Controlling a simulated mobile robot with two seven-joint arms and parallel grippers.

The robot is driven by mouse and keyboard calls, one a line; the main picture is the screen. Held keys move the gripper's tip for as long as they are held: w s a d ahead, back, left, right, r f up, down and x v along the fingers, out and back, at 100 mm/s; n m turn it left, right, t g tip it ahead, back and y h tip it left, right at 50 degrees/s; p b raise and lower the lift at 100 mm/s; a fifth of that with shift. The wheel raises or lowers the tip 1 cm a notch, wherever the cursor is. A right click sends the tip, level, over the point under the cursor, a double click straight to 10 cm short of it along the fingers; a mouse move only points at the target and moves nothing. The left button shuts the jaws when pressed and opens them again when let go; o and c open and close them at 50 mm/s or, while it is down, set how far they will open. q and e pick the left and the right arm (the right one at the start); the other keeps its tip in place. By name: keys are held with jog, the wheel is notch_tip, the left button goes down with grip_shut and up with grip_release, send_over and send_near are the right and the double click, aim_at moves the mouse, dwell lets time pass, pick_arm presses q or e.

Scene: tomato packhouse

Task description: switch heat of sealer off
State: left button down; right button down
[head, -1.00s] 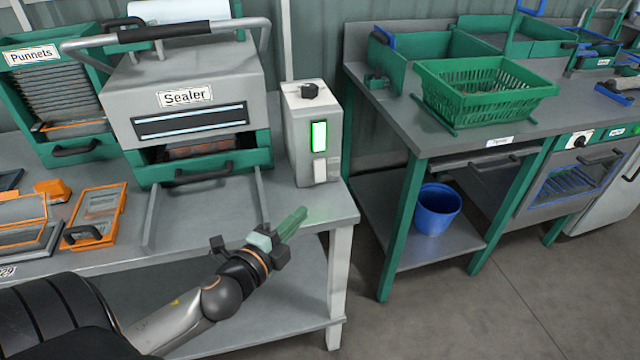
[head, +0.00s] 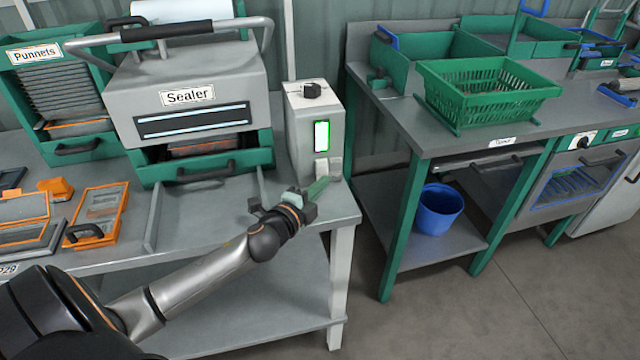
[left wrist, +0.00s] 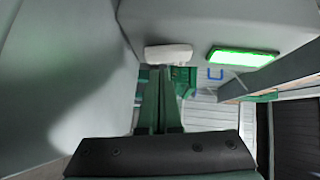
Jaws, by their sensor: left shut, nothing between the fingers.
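The grey and green sealer (head: 122,100) stands on the left bench. To its right is a light grey control box (head: 300,135) with a black knob (head: 311,90) on top. Its front has a lit green panel (head: 321,136) and, below that, a white switch (head: 321,168). My left gripper (head: 317,188) is shut and empty, its green fingers just in front of and below the switch. In the left wrist view the fingers (left wrist: 158,105) point towards the white switch (left wrist: 168,53), with the lit panel (left wrist: 242,57) to its right. Whether they touch it I cannot tell.
A punnet rack (head: 60,95) stands left of the sealer. Orange-framed trays (head: 97,215) lie on the bench at left. On the right bench is a green basket (head: 486,92), with a blue bucket (head: 438,209) beneath. A floor gap separates the benches.

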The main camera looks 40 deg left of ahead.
pick_arm(q)
jog(key=shift+w+a, duration=0.3)
pick_arm(e)
jog(key=shift+w+r, duration=0.1)
jog(key=shift+r, duration=0.05)
pick_arm(q)
jog(key=shift+f+b, duration=0.2)
jog(key=shift+b, duration=0.1)
jog(key=b, duration=0.3)
jog(key=shift+w+a+f+m+t, duration=0.2)
jog(key=shift+a+f+m+t, duration=0.1)
jog(key=shift+f+t, duration=0.1)
jog(key=shift+r+p, duration=0.4)
jog(key=shift+p, duration=0.05)
jog(key=shift+s, duration=0.45)
jog(key=s+d, duration=0.1)
jog(key=s, duration=1)
jog(key=shift+s+r, duration=0.25)
jog(key=shift+s, duration=0.1)
pick_arm(e)
jog(key=shift+w+a+f, duration=0.15)
jog(key=shift+a+f, duration=0.6)
jog(key=shift+f, duration=0.2)
